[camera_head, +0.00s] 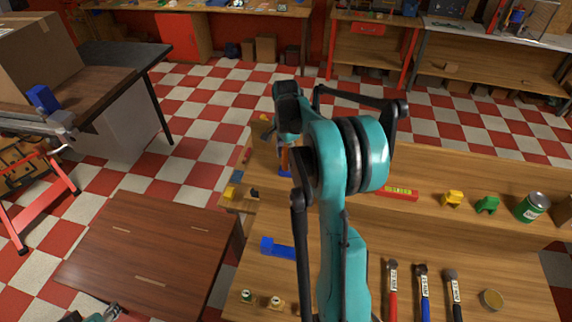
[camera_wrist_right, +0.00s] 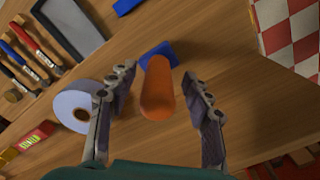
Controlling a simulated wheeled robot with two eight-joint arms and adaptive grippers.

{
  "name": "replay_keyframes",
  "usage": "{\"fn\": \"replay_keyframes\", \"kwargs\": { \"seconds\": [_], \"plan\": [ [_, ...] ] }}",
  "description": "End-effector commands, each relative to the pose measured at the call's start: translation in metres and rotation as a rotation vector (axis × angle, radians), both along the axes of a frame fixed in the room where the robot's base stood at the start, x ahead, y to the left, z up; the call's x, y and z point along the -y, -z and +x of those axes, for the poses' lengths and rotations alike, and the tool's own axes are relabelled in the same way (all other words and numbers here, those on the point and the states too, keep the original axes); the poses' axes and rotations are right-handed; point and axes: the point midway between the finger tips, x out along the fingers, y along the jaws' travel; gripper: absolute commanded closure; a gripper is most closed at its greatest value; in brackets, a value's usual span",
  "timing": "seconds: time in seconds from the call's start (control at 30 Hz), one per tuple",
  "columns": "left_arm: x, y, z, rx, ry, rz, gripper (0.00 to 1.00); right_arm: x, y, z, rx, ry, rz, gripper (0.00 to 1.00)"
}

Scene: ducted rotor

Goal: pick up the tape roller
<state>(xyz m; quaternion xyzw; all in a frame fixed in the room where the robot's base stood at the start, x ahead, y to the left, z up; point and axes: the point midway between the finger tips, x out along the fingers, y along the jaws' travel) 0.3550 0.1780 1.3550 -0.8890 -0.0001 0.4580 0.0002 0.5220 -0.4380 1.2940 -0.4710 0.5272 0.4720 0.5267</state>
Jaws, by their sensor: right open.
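In the wrist view an orange handle (camera_wrist_right: 157,90) with a blue part (camera_wrist_right: 158,52) at its far end points up toward the camera. My right gripper (camera_wrist_right: 160,73) is open, with one finger on each side of the handle and visible gaps on both sides. A pale roll (camera_wrist_right: 76,106) lies just left of the left finger, partly hidden by it; I cannot tell whether it joins the handle. In the head view the orange and blue thing (camera_head: 285,160) shows beside my right arm, which hides much of it. Part of my left gripper (camera_head: 112,312) shows at the bottom left edge.
A green can (camera_head: 532,207) and small yellow and green blocks stand on the right. A brown table (camera_head: 150,245) stands at left, mostly clear.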

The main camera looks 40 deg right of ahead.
Motion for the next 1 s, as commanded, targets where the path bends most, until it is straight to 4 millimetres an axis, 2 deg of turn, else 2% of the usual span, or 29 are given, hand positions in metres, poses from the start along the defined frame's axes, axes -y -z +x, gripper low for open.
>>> {"fn": "replay_keyframes", "kwargs": {
  "seconds": [0.17, 0.2, 0.37, 0.4, 0.77, 0.87, 1.0],
  "plan": [
    [0.000, 0.000, 0.000, 0.000, 0.000, 0.000, 0.60, 0.000, 0.001, 0.000, 0.000, 0.000, 0.000, 0.50],
    [0.000, 0.000, 0.000, 0.000, 0.000, 0.000, 0.60, 0.000, 0.001, 0.000, 0.000, 0.000, 0.000, 0.53],
    [0.000, 0.000, 0.000, 0.000, 0.000, 0.000, 0.60, 0.000, 0.001, 0.000, 0.000, 0.000, 0.000, 0.95],
    [0.000, 0.000, 0.000, 0.000, 0.000, 0.000, 0.60, 0.000, 0.001, 0.000, 0.000, 0.000, 0.000, 1.00],
    [0.000, 0.001, 0.000, 0.000, 0.000, 0.000, 0.60, 0.000, -0.001, 0.000, 0.000, 0.000, 0.000, 1.00],
    [0.000, 0.002, 0.000, 0.000, 0.000, 0.000, 0.60, 0.000, -0.006, 0.000, 0.000, 0.000, 0.000, 1.00],
    [0.000, 0.005, 0.000, 0.000, 0.000, 0.000, 0.60, 0.000, -0.024, 0.000, 0.000, 0.000, 0.000, 1.00]
  ]
}}
